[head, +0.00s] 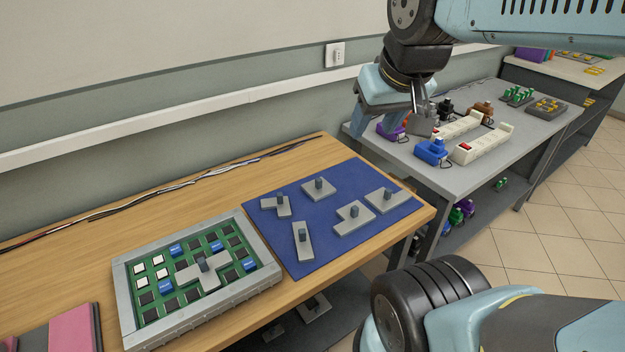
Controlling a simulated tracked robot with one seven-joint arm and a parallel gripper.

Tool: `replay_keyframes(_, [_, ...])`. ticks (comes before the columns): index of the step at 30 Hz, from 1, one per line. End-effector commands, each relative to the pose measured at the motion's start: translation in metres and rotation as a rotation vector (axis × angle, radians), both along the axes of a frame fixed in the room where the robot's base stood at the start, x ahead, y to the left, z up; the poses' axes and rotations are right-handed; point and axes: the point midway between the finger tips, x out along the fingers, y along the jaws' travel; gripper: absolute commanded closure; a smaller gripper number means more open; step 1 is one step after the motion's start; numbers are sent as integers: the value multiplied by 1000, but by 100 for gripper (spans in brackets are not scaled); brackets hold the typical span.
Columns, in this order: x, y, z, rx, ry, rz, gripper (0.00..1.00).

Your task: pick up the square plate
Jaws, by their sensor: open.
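The square plate (318,190) is a small grey plate with an upright dark knob. It lies flat at the back of the blue mat (270,240) on the wooden table, in the head view. Other grey knobbed plates share the mat: a notched one (274,207), a narrow bar (303,243), an L-like one (353,218) and another at the right (388,200). My gripper (393,122) is open and seems empty. In the picture it is above and right of the square plate, apart from it. The gap's depth is hard to tell.
A grey-framed green board (270,274) with chips and a grey T-like plate (203,273) stands left of the mat. A grey bench (480,175) behind carries power strips and colored plugs. Cables (190,195) run along the wall. Bare wood (215,200) shows behind the board.

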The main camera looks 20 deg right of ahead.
Motion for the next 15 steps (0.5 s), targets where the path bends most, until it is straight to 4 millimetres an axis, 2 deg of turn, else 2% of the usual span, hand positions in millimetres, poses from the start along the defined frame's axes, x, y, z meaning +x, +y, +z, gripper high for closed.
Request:
replay_keyframes(1, [2,0,0,-4,4,0,44])
replay_keyframes(5, [16,1,-2,-28,31,6,32])
replay_keyframes(7, [28,7,-5,-47,56,8,25])
replay_keyframes(15, [89,9,-25,-123,166,52,0])
